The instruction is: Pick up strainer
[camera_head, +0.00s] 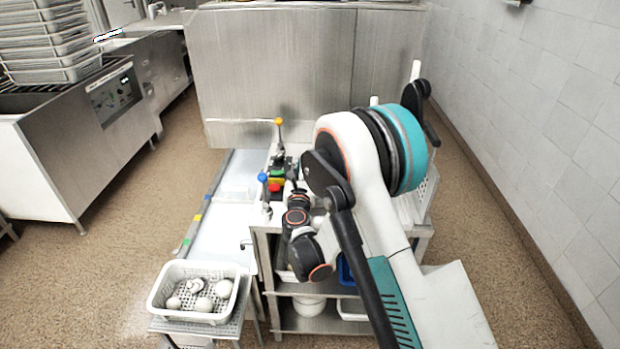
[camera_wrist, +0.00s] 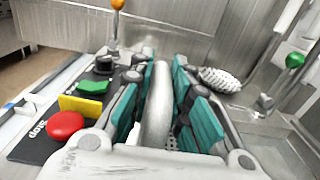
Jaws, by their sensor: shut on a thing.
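My gripper (camera_wrist: 158,80) has its teal-padded fingers closed on either side of a long, pale grey, rounded piece in the wrist view, which looks like part of the strainer (camera_wrist: 157,105). A small perforated patch shows low between the fingers. A white perforated rounded thing (camera_wrist: 220,80) shows just right of the fingers; whether it joins the held piece is hidden. In the head view my arm covers most of the gripper, and I cannot make out the strainer there.
A control panel with a red button (camera_wrist: 66,125) and a green switch (camera_wrist: 94,87) lies left of my gripper. A white basket (camera_head: 158,296) with several pale round items stands front left. A steel hood (camera_head: 270,70) stands behind, and a tiled wall (camera_head: 550,120) runs along the right.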

